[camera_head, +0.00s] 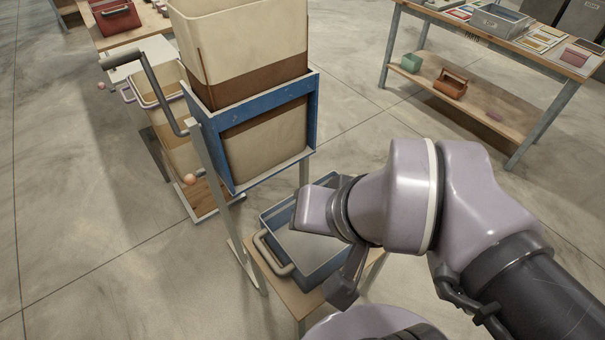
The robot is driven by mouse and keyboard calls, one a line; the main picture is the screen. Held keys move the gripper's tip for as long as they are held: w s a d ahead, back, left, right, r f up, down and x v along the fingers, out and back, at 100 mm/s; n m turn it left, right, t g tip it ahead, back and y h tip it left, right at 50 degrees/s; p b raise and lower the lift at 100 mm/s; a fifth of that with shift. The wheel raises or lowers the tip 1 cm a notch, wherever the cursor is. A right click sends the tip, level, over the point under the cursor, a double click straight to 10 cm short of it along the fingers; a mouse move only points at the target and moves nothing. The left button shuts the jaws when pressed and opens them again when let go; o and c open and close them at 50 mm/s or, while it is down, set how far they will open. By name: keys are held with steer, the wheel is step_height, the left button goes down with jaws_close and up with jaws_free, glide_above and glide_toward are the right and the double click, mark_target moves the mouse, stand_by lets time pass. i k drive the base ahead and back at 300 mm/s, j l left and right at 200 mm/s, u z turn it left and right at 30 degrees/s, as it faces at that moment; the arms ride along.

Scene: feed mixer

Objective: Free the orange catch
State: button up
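I cannot make out an orange catch in this view; it may be hidden or too small to tell. The feed mixer is a cream bin (245,37) with a brown band, standing in a blue frame (262,108) on grey legs. A grey crank (158,88) is at its left side. A peach-orange ball (190,179) shows low behind the frame's left leg. My gripper (325,248) is right of and below the frame, over the blue-grey tray. It appears apart from the mixer, and I cannot tell whether its fingers are open.
The blue-grey tray (270,222) with a pale handle stands on a low wooden stand (284,297) beneath the mixer. Cream containers (150,88) stand at left. A parts bench (480,31) with trays is at upper right. The floor between is clear.

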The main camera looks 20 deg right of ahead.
mark_target(190, 180)
steer(key=i+j, duration=0.1)
steer(key=j, duration=0.35)
steer(key=i+j, duration=0.1)
steer(key=j, duration=0.4)
steer(key=i+j, duration=0.1)
steer(key=j, duration=0.35)
steer(key=u, duration=0.05)
